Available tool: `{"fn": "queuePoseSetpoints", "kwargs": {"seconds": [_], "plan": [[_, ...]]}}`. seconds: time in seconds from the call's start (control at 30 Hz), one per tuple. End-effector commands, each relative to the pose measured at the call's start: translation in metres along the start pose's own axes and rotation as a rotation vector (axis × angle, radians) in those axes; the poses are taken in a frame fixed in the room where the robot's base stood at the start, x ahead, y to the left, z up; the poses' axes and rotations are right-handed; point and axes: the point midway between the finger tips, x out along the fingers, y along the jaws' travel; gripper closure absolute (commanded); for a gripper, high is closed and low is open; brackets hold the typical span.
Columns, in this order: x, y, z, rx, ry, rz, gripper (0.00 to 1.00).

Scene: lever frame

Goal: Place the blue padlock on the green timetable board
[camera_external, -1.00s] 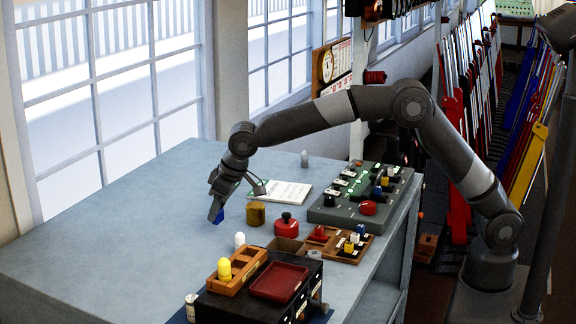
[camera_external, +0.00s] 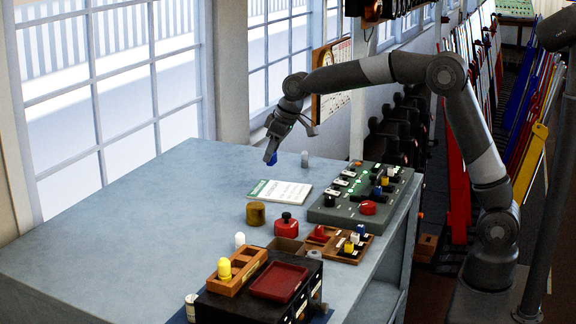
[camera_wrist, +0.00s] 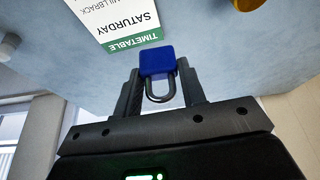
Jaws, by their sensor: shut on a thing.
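The blue padlock (camera_wrist: 157,62) is held between the fingers of my gripper (camera_wrist: 158,92), with its shackle toward the palm. In the external view the padlock (camera_external: 271,158) shows as a small blue patch at the tip of my gripper (camera_external: 271,155), raised above the table.
A grey control panel (camera_external: 350,212) with knobs stands right of the board. A brass cylinder (camera_external: 256,214) and a red knobbed pot (camera_external: 286,224) stand in front. A small grey cylinder (camera_external: 304,159) stands behind. The table's left half (camera_external: 130,220) is clear.

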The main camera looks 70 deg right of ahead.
Motion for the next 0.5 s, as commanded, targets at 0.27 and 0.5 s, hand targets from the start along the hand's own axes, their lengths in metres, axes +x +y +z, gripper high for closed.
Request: {"fn": "queuePoseSetpoints", "kwargs": {"seconds": [0.27,0.5], "plan": [[-0.026,0.108,0.051,0.024,0.005,0.01,0.97],[-0.036,0.143,0.074,0.027,0.011,0.013,0.97]]}}
